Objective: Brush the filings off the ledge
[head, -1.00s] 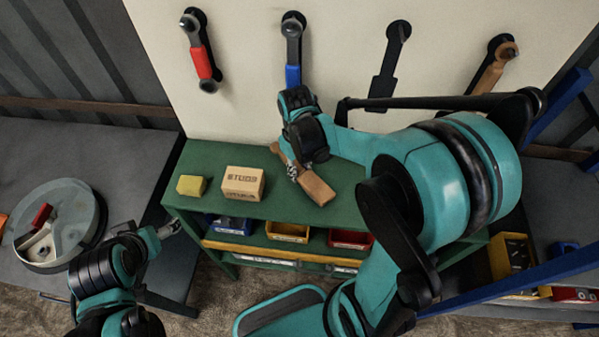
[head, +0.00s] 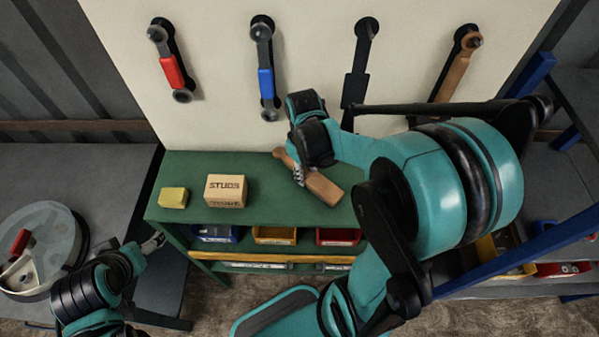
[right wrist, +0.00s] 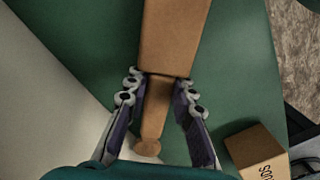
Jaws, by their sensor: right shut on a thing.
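A wooden brush (head: 322,188) with a broad block and a narrower handle is in my right gripper (head: 298,176), over the green ledge (head: 262,210). In the right wrist view, the fingers (right wrist: 158,92) close on both sides of the brush's handle (right wrist: 156,108), with the broad block (right wrist: 172,38) beyond them. I cannot tell whether the brush touches the ledge. I can make out no filings; the arm hides part of the ledge. My left gripper (head: 152,243) is low at the left, in front of the ledge, apart from everything on it; its jaw opening is unclear.
A yellow block (head: 173,197) and a studs box (head: 226,190) stand on the ledge's left part. Blue, yellow and red bins sit below. Wrenches hang on the pale wall behind. A round lidded container (head: 42,252) stands on the left grey table.

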